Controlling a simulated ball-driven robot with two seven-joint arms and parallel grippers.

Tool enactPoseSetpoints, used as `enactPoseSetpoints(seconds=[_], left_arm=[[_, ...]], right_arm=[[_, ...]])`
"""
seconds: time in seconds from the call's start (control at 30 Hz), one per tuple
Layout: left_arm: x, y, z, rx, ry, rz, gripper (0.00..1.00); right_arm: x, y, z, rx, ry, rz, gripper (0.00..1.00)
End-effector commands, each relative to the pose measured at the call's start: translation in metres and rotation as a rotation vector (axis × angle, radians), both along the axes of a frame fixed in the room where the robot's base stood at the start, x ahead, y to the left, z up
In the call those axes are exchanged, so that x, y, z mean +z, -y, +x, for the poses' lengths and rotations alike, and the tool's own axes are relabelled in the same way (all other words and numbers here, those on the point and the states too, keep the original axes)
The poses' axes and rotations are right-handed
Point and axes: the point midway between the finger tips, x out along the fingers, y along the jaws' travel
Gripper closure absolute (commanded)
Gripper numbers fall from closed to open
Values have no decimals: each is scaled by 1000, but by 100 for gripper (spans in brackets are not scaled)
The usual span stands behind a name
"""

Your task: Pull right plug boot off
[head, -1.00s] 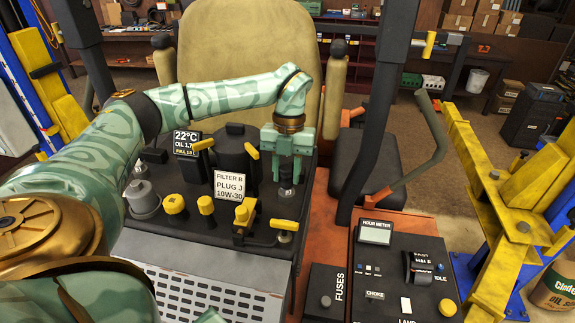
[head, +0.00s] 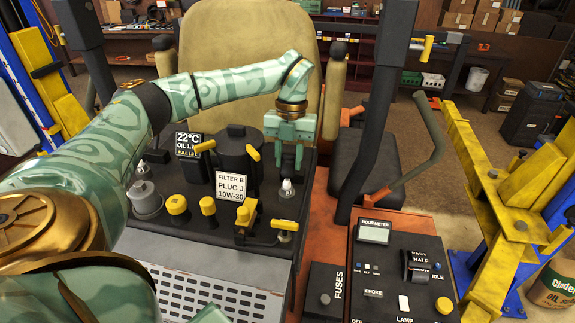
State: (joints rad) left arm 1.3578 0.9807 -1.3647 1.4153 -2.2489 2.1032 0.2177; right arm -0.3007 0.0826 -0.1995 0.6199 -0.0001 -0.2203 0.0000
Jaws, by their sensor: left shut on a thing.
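My left gripper (head: 288,160) hangs above the right rear of the black engine deck (head: 170,236), fingers pointing down. It is shut on the right plug boot, a dark piece mostly hidden between the fingers. Just below the fingertips stands the right spark plug (head: 287,188), its pale tip bare and apart from the boot. At the deck's left side another plug (head: 143,167) shows a pale tip. My right gripper is not in view.
A sign reading "FILTER B PLUG J 10W-30" (head: 231,186) and a black canister (head: 236,145) stand left of the gripper. A yellow-handled lever (head: 284,225) is in front. The seat back (head: 245,45) rises behind; a dark post (head: 385,110) stands to the right.

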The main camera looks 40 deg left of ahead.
Motion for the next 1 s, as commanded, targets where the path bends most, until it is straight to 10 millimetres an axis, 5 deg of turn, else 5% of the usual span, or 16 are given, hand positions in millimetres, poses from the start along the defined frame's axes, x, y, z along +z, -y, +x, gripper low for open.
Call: enactPoseSetpoints(seconds=[1.0], left_arm=[[18,-25,46,2,2,1,78]], right_arm=[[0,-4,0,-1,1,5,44]])
